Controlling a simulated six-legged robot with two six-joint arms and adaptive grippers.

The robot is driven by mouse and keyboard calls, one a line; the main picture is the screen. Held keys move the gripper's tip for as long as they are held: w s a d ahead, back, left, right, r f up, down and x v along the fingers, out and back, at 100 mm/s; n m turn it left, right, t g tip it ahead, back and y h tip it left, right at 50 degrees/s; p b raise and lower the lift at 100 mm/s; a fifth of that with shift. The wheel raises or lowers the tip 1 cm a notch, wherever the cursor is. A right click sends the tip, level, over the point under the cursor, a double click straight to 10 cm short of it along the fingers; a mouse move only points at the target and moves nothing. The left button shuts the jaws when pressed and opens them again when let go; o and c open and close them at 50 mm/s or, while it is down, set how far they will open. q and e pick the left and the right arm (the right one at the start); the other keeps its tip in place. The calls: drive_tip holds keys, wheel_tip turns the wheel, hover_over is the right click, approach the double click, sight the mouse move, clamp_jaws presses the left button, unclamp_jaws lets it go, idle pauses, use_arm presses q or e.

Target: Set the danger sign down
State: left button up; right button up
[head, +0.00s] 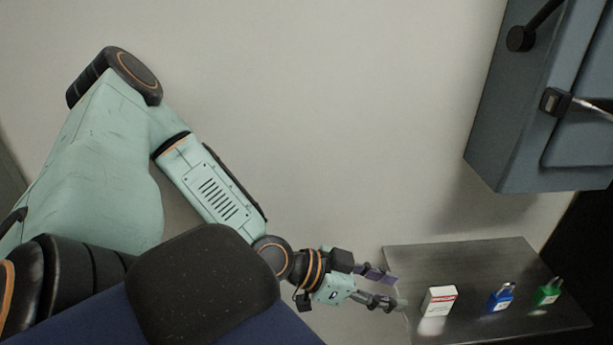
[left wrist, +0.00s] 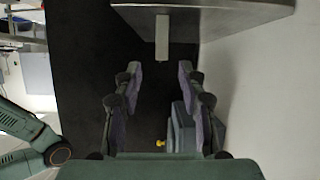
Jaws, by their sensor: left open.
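The danger sign (head: 439,300), a small white block with a red band near its top, stands upright on the dark shelf (head: 455,257), near its left end. My left gripper (head: 391,290) is open and empty, left of the sign and apart from it. In the left wrist view the picture seems upside down. There the sign (left wrist: 162,38) shows as a narrow pale bar against the shelf (left wrist: 225,10), ahead of and roughly between the open fingers of my left gripper (left wrist: 160,78). My right gripper is not in view.
A blue padlock (head: 500,298) and a green padlock (head: 548,292) stand on the shelf right of the sign. A blue-grey wall cabinet (head: 510,130) with a handle hangs above the shelf. The plain wall between arm and cabinet is clear.

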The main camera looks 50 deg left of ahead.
use_arm(q)
drive_tip(key=s+a+f+n+g+y, duration=0.1)
drive_tip(key=s+f+n+g+y, duration=0.6)
drive_tip(key=s+f, duration=1)
drive_tip(key=s+g+y, duration=0.1)
drive_tip(key=s+g, duration=0.2)
drive_tip(key=s, duration=0.1)
drive_tip(key=shift+a+f+n, duration=0.2)
drive_tip(key=shift+f+n, duration=0.05)
drive_tip(key=shift+n, duration=0.05)
drive_tip(key=shift+a+f, duration=0.1)
drive_tip(key=shift+f, duration=0.05)
